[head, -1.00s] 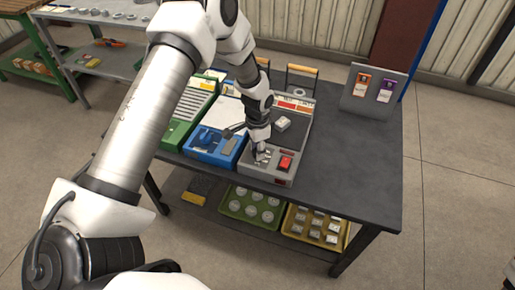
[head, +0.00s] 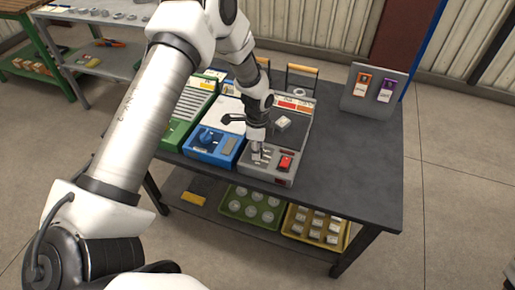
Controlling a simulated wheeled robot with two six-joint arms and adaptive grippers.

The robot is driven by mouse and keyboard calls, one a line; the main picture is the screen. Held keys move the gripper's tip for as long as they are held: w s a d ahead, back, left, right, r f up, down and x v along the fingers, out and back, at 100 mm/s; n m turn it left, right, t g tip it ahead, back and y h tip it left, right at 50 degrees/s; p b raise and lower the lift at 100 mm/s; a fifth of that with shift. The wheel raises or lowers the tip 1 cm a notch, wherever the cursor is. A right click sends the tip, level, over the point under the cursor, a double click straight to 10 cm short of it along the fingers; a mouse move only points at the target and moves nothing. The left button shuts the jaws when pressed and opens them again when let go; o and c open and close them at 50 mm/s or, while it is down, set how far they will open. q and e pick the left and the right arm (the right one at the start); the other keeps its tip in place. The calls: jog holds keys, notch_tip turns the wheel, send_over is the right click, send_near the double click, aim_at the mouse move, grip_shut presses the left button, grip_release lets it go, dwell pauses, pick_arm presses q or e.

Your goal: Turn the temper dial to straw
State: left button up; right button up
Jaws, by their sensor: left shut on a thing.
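My left gripper (head: 259,153) points down at the front of a grey control box (head: 265,176) on the dark table. It is shut on a small part on the box's top face, where the temper dial seems to be. The gripper covers most of that part, so its pointer and marks cannot be read. A red rocker switch (head: 286,162) sits just right of the gripper on the same box. My right gripper is not in view.
A blue tray (head: 213,148) and a green tray (head: 176,132) stand left of the box. A grey stand (head: 371,104) holds orange and purple tags. Green (head: 252,205) and yellow (head: 316,226) bins sit on the lower shelf. The table's right side is clear.

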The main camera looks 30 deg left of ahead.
pick_arm(q)
jog(key=shift+m, duration=0.3)
jog(key=o, duration=1.2)
jog(key=shift+c, duration=0.2)
notch_tip(320, 180, up, 12)
